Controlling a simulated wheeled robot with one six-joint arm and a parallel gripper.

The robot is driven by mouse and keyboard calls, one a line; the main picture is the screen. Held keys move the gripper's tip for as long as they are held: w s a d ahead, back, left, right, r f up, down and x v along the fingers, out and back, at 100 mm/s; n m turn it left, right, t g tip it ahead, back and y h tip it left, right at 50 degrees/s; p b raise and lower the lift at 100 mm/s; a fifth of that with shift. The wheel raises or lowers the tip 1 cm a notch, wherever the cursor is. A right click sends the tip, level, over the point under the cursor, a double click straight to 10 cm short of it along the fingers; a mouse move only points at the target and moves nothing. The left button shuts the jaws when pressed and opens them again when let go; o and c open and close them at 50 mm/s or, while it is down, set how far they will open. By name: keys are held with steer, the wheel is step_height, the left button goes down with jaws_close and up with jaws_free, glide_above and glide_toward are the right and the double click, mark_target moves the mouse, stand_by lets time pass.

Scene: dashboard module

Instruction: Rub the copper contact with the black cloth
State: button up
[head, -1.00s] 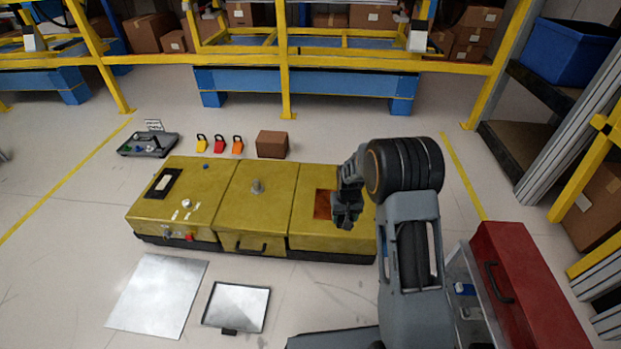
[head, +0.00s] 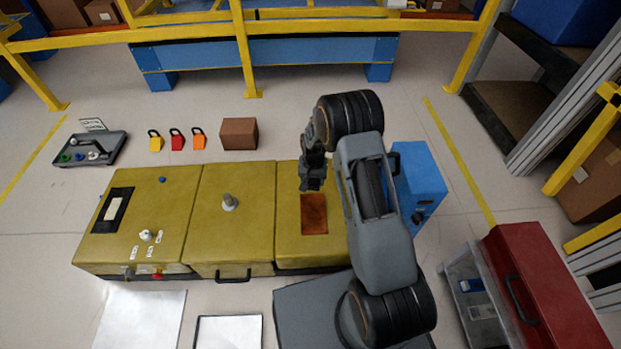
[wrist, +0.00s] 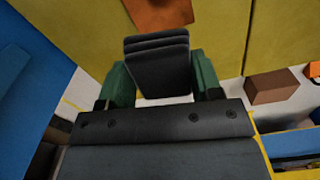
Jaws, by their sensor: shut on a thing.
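The copper contact (head: 314,214) is a brown-orange rectangle on the top of the yellow module's right section. Its lower part also shows at the top of the wrist view (wrist: 158,12). My gripper (head: 312,184) is at the contact's far edge in the head view. In the wrist view its green fingers are shut on the black cloth (wrist: 158,62), a dark folded pad. The cloth appears beside the contact; I cannot tell whether it touches the module.
The yellow module (head: 180,225) has a knob (head: 229,202) on its middle section. A blue box (head: 419,185) stands right of my arm. A brown box (head: 239,133) and several coloured padlocks are behind the module. A red case (head: 540,285) is at lower right.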

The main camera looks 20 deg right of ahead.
step_height(320, 180, down, 4)
steer(key=m, duration=0.2)
steer(key=b, duration=0.4)
glide_above(312, 200)
steer(key=shift+d+f, duration=0.1)
steer(key=shift+f, duration=2.8)
steer(key=shift+s+f+b, duration=0.1)
steer(key=shift+f+b, duration=0.8)
steer(key=shift+f, duration=0.1)
